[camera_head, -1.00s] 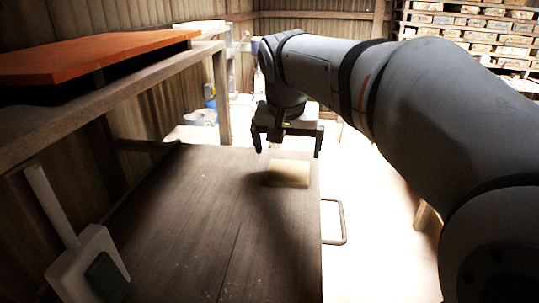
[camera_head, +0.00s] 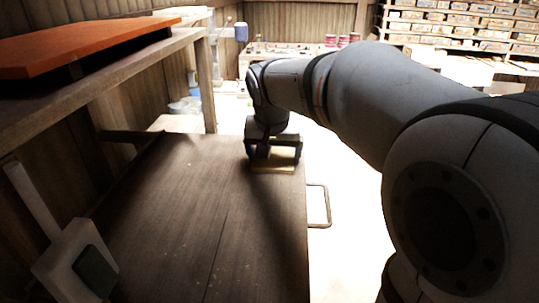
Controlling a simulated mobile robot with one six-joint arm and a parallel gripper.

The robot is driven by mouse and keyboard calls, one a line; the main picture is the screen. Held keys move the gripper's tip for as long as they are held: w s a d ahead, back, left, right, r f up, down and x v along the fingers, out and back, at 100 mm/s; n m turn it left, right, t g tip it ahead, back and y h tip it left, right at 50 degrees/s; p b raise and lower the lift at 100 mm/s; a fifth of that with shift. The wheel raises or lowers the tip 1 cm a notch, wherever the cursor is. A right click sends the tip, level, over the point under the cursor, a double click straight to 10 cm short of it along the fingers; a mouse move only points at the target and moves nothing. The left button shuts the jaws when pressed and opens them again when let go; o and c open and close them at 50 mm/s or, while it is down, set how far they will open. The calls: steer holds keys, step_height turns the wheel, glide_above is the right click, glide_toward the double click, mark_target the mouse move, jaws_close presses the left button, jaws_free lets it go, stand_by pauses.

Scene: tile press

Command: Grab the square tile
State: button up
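My gripper (camera_head: 273,157) points down right over the tile. Its two fingers stand apart, one near each side of the tile. Whether they touch the tile cannot be seen. The tile appears to be at table height.
A raised shelf with an orange board (camera_head: 85,48) stands along the left. A white-handled tool with a dark pad (camera_head: 75,262) is at the lower left. A metal handle (camera_head: 321,205) sticks out from the table's right side. The table's middle is clear.

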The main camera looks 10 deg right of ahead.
steer(key=c, duration=0.6)
steer(key=shift+r, duration=0.1)
